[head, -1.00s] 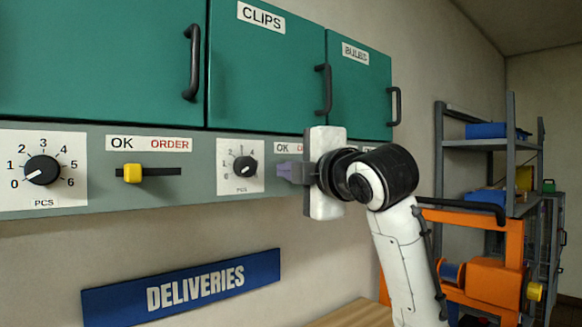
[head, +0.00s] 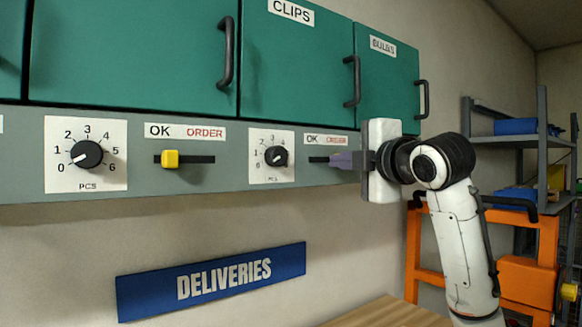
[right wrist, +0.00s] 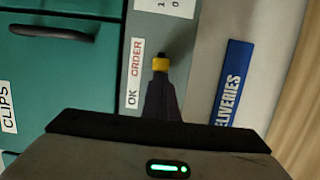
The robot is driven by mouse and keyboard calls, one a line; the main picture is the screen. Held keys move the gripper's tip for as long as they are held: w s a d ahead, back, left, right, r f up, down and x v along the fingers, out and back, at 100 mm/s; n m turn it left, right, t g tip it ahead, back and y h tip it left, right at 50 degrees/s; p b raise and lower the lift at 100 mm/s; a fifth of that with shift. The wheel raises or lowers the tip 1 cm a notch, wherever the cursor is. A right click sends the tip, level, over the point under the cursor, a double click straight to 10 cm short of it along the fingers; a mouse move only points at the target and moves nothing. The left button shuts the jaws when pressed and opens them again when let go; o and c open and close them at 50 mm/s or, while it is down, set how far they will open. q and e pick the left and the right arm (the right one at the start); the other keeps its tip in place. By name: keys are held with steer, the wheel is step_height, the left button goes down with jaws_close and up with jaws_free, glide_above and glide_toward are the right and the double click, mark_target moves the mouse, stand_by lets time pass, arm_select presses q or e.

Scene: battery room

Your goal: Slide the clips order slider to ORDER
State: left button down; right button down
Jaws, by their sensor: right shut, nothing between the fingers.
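The clips order slider sits under the CLIPS cabinet door (head: 290,80). Its dark slot (head: 317,160) shows bare at the OK end in the head view; its yellow knob is hidden there. In the right wrist view the yellow knob (right wrist: 160,64) is beside the word ORDER on the label (right wrist: 135,70), with a short dark bit of slot beyond it. I cannot tell whether it is at the slot's end. My right gripper (head: 334,160) is shut and empty, its fingertips right at the knob, seeming to touch it. My left gripper is not in view.
Left of this slider are a dial (head: 276,156) and another slider with a yellow knob (head: 170,159) at OK. Black door handles (head: 352,82) stick out above. A blue DELIVERIES sign (head: 212,281) hangs below. An orange frame (head: 413,250) and grey shelving (head: 541,120) stand right.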

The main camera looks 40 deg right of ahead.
steer(key=shift+s+d+r, duration=0.15)
steer(key=shift+d, duration=0.1)
steer(key=a+p, duration=0.2)
steer(key=a, duration=0.1)
steer(key=shift+a+r, duration=0.15)
steer(key=shift+a, duration=0.2)
steer(key=a+b+v, duration=0.1)
steer(key=v, duration=0.8)
steer(key=shift+s+f+b, duration=0.2)
steer(key=shift+f+b, duration=0.05)
steer(key=shift+b, duration=0.05)
